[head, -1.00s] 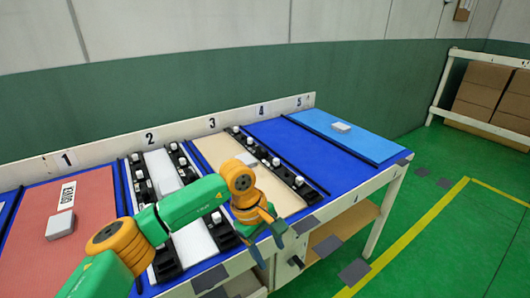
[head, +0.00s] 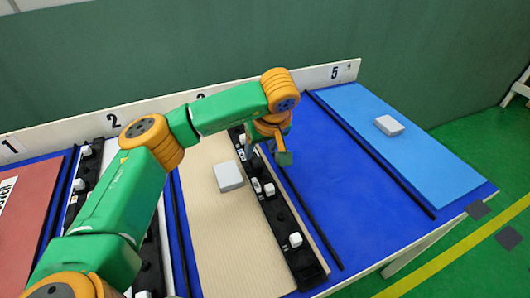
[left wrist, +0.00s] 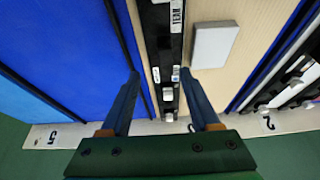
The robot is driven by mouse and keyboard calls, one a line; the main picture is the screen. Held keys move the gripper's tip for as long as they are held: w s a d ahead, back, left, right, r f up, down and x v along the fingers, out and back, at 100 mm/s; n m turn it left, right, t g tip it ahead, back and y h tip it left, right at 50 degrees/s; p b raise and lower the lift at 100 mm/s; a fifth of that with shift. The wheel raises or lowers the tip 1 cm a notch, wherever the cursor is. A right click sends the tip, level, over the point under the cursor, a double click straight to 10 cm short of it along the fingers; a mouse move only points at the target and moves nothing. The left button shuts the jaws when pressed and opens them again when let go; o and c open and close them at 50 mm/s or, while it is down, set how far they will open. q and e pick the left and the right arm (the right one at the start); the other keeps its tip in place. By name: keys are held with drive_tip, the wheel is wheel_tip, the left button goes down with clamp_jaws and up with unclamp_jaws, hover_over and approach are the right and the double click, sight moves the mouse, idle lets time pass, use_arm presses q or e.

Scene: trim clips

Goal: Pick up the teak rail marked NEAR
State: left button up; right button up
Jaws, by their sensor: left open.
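A black rail strip (head: 283,222) with white clips lies along the right edge of the beige panel (head: 205,232). In the left wrist view the strip (left wrist: 162,45) carries a white label (left wrist: 177,17) that seems to read TEAK. Smaller labels on it are too small to read, and I cannot make out NEAR. My left gripper (head: 268,152) is open and empty above the far part of the strip, hiding some of it. In the left wrist view its fingers (left wrist: 160,75) stand apart on either side of the strip. Contact cannot be told. My right gripper is not in view.
A pale block (head: 228,176) sits on the beige panel, left of the strip. Another block (head: 389,125) sits on the light blue panel (head: 420,150). A thin black bar (head: 370,150) borders that panel. The bare blue surface (head: 335,180) between is clear. A white numbered board stands behind.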

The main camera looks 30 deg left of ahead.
sight(255, 161)
use_arm(q)
drive_tip(key=shift+s+a+f+p, duration=0.25)
drive_tip(key=shift+a+f, duration=0.1)
drive_tip(key=shift+f, duration=0.25)
drive_tip(key=shift+s+a+f+p, duration=0.2)
drive_tip(key=shift+a+f, duration=0.1)
drive_tip(key=shift+f, duration=0.3)
drive_tip(key=x, duration=0.2)
drive_tip(key=shift+w+f, duration=0.25)
drive_tip(key=shift+w, duration=0.05)
drive_tip(key=shift+w+f, duration=0.15)
clamp_jaws()
